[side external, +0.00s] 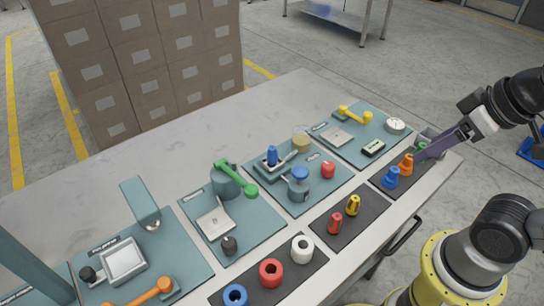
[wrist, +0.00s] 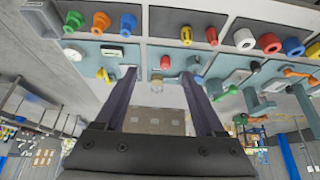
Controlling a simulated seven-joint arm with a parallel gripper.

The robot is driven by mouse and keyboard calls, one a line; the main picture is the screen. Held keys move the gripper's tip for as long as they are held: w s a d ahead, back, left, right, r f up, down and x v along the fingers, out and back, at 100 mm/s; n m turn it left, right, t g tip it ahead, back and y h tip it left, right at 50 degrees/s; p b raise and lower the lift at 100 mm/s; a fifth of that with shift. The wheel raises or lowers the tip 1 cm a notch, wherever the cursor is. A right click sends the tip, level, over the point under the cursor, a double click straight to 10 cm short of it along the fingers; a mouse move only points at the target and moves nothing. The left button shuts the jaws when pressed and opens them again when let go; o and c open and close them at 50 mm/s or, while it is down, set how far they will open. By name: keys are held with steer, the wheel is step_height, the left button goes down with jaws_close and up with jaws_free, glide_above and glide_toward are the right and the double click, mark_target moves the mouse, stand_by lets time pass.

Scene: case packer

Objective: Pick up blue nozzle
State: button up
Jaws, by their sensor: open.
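The blue nozzle (side external: 391,178) stands upright on a dark mat at the right of the bench, beside an orange nozzle (side external: 406,164) and a green nozzle (side external: 422,147).
A grey bin (side external: 431,136) sits at the mat's far end. Teal boards with fixtures line the bench, with a yellow handle (side external: 354,115) and a green lever (side external: 236,178). Another dark mat holds red (side external: 335,222) and yellow (side external: 353,205) pieces. The bench's back strip is clear.

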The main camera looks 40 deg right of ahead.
steer(key=w+a+r+n+g, duration=0.2)
steer(key=w+a+r+n, duration=0.1)
steer(key=w+r+n, duration=0.9)
steer(key=n+g, duration=0.4)
steer(key=n, duration=0.4)
glide_above(272, 149)
step_height(272, 149, down, 22)
steer(key=shift+w+r, duration=0.1)
steer(key=shift+r, duration=0.05)
steer(key=shift+d+f, duration=0.2)
steer(key=shift+f, duration=2.7)
